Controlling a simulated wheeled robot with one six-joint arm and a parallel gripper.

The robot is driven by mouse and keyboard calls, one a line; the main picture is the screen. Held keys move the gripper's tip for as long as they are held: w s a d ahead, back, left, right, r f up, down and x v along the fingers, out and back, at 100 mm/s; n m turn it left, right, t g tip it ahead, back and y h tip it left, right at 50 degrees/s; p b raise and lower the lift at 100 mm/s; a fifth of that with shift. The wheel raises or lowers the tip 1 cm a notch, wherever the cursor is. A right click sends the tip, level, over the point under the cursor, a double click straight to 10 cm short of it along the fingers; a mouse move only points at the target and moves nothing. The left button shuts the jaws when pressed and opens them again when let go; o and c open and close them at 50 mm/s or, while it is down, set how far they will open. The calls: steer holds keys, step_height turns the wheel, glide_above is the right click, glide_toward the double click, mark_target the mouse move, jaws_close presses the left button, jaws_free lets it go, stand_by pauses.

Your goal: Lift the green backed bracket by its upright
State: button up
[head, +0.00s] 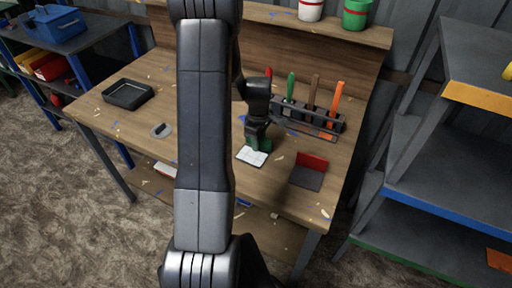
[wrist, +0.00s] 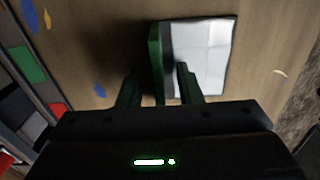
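The green backed bracket (head: 252,156) lies on the workbench with a pale, white-looking base and a green upright. In the wrist view its green upright (wrist: 154,58) stands at the left edge of the pale base (wrist: 205,55). My gripper (wrist: 158,72) is open, with one finger on each side of the upright and a gap showing on both sides. The right finger is over the pale base. In the head view my gripper (head: 258,132) is over the bracket and hides part of the upright.
A red backed bracket (head: 312,161) stands to the right on the workbench (head: 215,160). Behind is a rack (head: 326,122) with several coloured tools. A black tray (head: 128,94) and a grey round piece (head: 160,131) lie to the left. Small scraps are scattered about.

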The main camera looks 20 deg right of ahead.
jaws_close()
